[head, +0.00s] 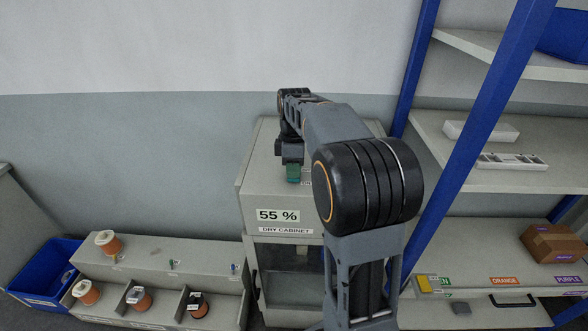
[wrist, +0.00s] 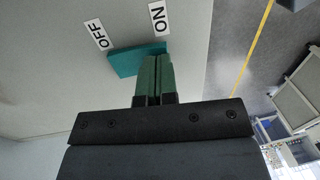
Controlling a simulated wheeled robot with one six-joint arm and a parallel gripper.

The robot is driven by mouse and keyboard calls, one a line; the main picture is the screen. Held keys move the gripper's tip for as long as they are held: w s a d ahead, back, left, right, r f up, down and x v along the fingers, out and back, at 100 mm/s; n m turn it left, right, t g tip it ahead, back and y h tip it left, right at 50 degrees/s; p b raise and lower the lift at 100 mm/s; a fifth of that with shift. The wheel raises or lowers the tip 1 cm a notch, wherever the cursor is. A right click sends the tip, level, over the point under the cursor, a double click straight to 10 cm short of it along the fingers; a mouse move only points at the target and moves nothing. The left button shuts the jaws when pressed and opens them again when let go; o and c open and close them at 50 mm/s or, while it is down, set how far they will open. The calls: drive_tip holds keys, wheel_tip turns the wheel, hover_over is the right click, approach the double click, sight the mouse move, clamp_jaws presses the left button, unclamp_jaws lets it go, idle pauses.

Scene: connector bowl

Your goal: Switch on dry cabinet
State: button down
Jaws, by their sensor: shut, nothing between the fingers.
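The dry cabinet (head: 261,185) is a grey box with a "55 %" display (head: 278,215) and a "DRY CABINET" label on its front. In the wrist view a teal switch (wrist: 123,62) sits on the panel below the OFF label (wrist: 97,34) and the ON label (wrist: 158,19). My gripper (wrist: 153,62) is shut and empty, its green fingertips together at the ON side of the switch. The tips overlap the switch in view; I cannot tell whether they touch it. In the head view my gripper (head: 293,173) is over the cabinet top, and my arm hides its right part.
A blue-framed shelf (head: 480,183) stands close on the right with a cardboard box (head: 555,243) and white boxes. At lower left are a grey rack (head: 165,257) with orange spools and a blue bin (head: 44,270). The wall behind is bare.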

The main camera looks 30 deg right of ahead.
drive_tip(key=shift+f, duration=0.15)
drive_tip(key=shift+f+t+b, duration=0.3)
drive_tip(key=shift+f+b, duration=0.1)
drive_tip(key=shift+b, duration=0.5)
drive_tip(key=shift+s+r, duration=0.1)
drive_tip(key=shift+r, duration=0.2)
drive_tip(key=shift+p, duration=0.4)
drive_tip(key=shift+w+d+r+p, duration=0.2)
drive_tip(key=shift+w+p, duration=0.15)
drive_tip(key=shift+w+d+r+p, duration=0.15)
drive_tip(key=shift+w+p, duration=0.2)
